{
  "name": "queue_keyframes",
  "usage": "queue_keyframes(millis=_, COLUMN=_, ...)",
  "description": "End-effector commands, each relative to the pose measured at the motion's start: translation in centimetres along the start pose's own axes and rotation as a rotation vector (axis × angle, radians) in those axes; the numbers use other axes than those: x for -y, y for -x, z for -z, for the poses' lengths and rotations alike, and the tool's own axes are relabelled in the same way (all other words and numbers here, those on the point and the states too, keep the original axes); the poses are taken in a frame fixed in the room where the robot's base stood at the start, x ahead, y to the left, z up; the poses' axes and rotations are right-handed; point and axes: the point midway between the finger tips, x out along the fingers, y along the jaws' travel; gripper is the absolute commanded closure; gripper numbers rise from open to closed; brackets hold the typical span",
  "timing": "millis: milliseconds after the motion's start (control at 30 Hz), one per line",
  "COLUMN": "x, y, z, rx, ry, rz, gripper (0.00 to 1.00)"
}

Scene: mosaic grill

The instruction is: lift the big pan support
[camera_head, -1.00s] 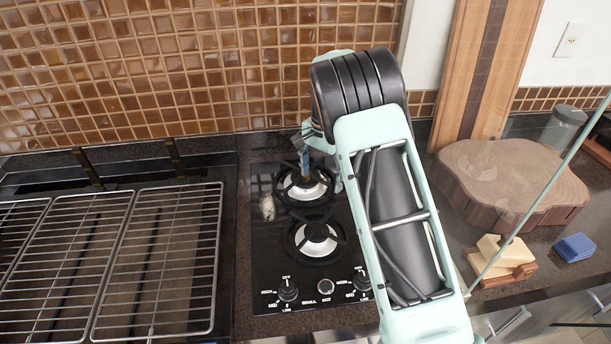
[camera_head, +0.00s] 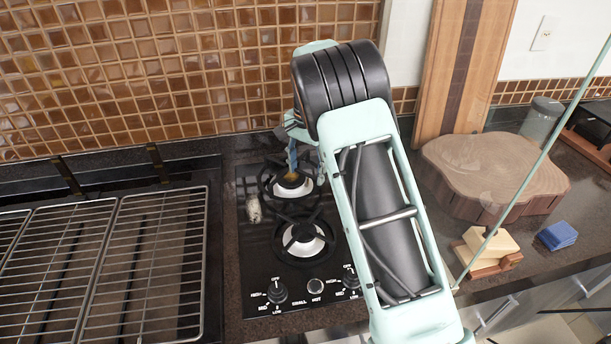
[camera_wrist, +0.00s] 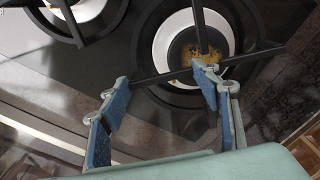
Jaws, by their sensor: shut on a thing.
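The black pan support (camera_head: 268,182) lies around the back burner of the hob (camera_head: 256,285). My gripper (camera_head: 291,158) reaches down to it from behind, partly hidden by my arm. Another black pan support (camera_head: 303,240) sits over the front burner. I cannot tell whether the held support is clear of the hob.
A wire grill (camera_head: 152,262) lies to the left. A thick round wooden board (camera_head: 492,170) stands to the right, with a blue block (camera_head: 557,236) and pale blocks on a wooden holder (camera_head: 490,246) before it. The tiled wall (camera_head: 180,80) is close behind.

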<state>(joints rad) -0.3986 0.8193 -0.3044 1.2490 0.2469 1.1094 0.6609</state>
Motion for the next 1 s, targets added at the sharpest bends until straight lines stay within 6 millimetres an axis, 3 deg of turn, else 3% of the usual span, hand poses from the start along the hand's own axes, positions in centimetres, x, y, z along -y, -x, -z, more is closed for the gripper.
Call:
queue_keyframes(millis=467, x=-3.6, y=6.8, z=-3.6, rx=-0.002, ry=0.001, rz=0.004, gripper=0.80)
queue_keyframes(millis=1000, x=-8.8, y=10.0, z=-8.8, rx=-0.001, ry=0.000, rz=0.004, gripper=0.80)
